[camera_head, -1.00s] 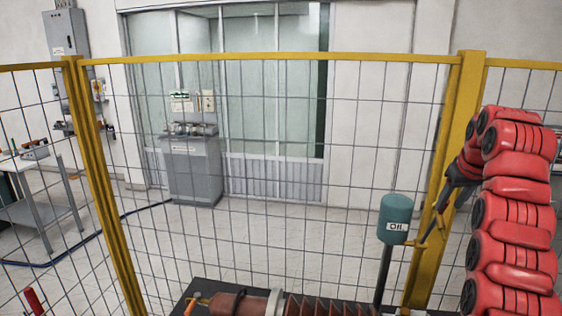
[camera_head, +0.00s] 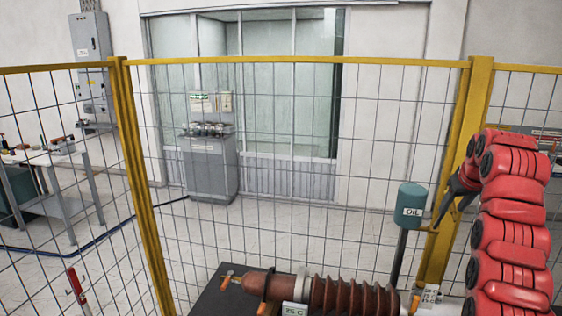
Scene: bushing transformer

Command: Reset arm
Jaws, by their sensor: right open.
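My right arm, red and segmented, comes in along the right edge. My right gripper (camera_head: 440,219), dark and small in the picture, points down and left at its far end, beside the yellow fence post. It is open, and I see nothing held in it. The teal oil container (camera_head: 411,199), marked OIL, stands on a dark post just left of this gripper; I cannot tell if they touch. The brown ribbed bushing (camera_head: 347,297) lies across the bottom with a small display (camera_head: 294,311) in front of it. My left gripper is not in view.
A yellow-framed mesh fence (camera_head: 143,200) crosses the view behind the bushing. Beyond it are a grey console (camera_head: 210,167), a wall cabinet (camera_head: 91,60) and a workbench (camera_head: 62,158) at left. A red-handled item (camera_head: 76,287) stands at lower left.

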